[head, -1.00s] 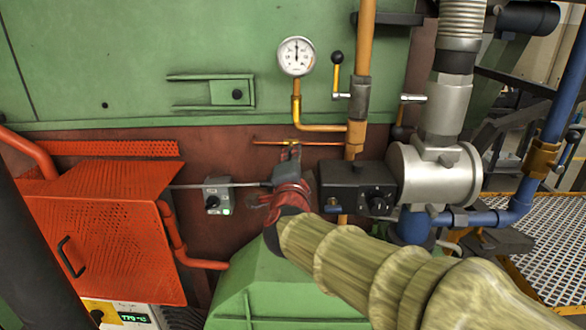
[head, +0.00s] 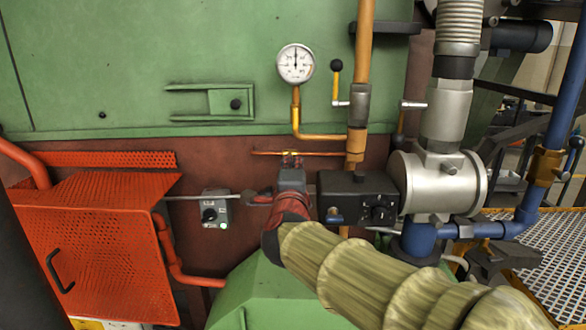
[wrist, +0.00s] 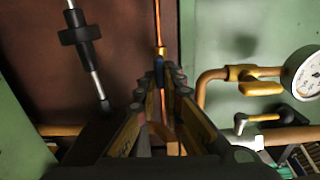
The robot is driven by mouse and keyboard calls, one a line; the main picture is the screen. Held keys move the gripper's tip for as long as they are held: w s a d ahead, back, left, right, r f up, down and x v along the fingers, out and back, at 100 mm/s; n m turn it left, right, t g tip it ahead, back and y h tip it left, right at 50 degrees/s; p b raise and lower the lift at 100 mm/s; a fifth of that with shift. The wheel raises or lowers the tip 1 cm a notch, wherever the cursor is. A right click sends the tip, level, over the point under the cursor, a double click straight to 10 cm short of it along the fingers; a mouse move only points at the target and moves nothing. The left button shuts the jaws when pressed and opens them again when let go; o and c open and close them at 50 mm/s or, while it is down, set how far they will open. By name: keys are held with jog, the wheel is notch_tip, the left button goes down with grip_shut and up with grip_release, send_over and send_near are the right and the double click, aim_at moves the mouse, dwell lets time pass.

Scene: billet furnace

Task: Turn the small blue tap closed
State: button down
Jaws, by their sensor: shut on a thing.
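The small tap (head: 289,153) sits on a thin horizontal copper line below the pressure gauge. Its brass body shows just beyond my fingertips in the head view, and as a brass fitting (wrist: 161,51) in the wrist view. My gripper (head: 291,161) reaches it from the front. In the wrist view the fingers (wrist: 166,68) come together at the copper line, shut on the tap.
The white gauge (head: 296,63) and its brass pipe stand above. A black control box (head: 357,198) and silver valve body (head: 437,183) are close on the right. A small grey switch box (head: 215,208) and orange mesh guard (head: 95,240) are on the left.

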jog(key=shift+f, duration=0.1)
jog(key=c, duration=2)
grip_release()
jog(key=shift+o, duration=0.4)
jog(key=s, duration=1.2)
jog(key=shift+a, duration=0.2)
jog(key=shift+a, duration=0.1)
